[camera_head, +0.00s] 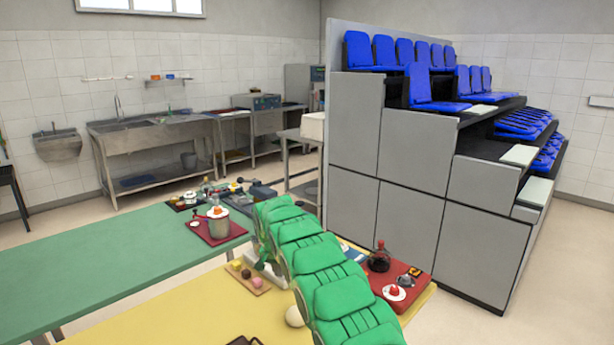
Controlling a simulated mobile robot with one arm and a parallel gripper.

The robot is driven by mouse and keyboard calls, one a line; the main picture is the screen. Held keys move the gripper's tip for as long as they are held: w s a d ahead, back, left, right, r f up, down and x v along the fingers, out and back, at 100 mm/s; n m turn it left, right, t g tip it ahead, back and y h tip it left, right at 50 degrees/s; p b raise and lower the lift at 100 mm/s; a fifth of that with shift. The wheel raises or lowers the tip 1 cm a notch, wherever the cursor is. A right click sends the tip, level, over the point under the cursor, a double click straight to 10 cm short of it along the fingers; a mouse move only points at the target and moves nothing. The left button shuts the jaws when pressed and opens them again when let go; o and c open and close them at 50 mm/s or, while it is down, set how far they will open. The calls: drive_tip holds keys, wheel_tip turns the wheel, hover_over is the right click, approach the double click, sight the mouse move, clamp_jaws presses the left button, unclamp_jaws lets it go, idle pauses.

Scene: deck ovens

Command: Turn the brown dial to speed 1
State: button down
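I cannot make out a brown dial or any speed marks in the head view; the small knob-like things on the tables are too small to read. A red mat on the right of the yellow table holds a white disc with a red top (394,292) and small dark pieces (406,280). A thick green segmented arm, which looks like mine, crosses the front of the view and hides part of both tables. I cannot make out my gripper at its far end, so its fingers and anything between them are hidden.
The yellow table (180,318) and green table (90,262) fill the front. A metal pot (220,225), a dark round flask (379,260), a pale ball (294,316) and a small tray (250,280) stand around the arm. Grey tiered stands with blue seats (410,215) rise behind right.

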drive_tip(key=shift+d+r, duration=0.1)
drive_tip(key=shift+s+a, duration=0.2)
drive_tip(key=shift+s, duration=0.05)
drive_tip(key=shift+r, duration=0.15)
wheel_tip(320, 180, up, 6)
drive_tip(key=shift+f, duration=0.2)
idle(0.5)
drive_tip(key=shift+s, duration=0.1)
